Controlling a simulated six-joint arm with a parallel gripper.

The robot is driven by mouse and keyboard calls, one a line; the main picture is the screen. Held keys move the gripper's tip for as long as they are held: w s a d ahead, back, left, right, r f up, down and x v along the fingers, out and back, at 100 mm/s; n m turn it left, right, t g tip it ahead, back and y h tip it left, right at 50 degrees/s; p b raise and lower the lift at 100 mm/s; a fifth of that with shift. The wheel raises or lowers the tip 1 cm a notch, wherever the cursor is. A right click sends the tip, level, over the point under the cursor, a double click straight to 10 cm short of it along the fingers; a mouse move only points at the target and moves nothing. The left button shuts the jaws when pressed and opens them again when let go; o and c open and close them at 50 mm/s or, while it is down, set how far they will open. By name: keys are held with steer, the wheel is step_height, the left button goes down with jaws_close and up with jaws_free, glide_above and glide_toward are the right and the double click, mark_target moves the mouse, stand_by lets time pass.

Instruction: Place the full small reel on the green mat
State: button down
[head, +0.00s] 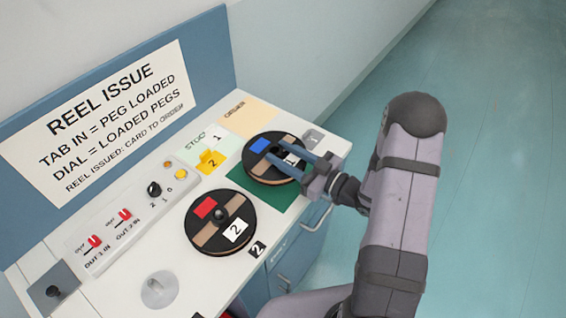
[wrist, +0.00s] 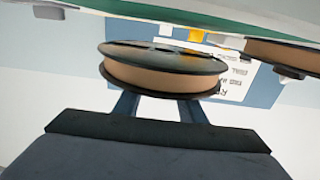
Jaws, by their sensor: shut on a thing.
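A black-flanged reel (head: 259,172) with a blue patch and a white label is in my gripper (head: 287,158), over the green mat (head: 246,181). In the wrist view the reel (wrist: 165,75) shows a thick brown winding between its flanges, and my two fingers (wrist: 158,108) reach it. My gripper is shut on it. The mat (wrist: 220,29) shows as a strip along the top of the wrist view, with a gap between it and the reel. The reel hides part of the mat in the head view.
A second reel (head: 238,206) with a red patch and a label 2 sits on the white counter. A yellow card (head: 210,158) stands behind. A grey tag (head: 312,138) lies at right.

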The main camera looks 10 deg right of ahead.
steer(key=shift+f, duration=1.85)
steer(key=shift+f, duration=0.15)
steer(key=c, duration=1.1)
jaws_free()
steer(key=b+v, duration=0.3)
steer(key=v, duration=0.9)
steer(key=shift+r, duration=0.2)
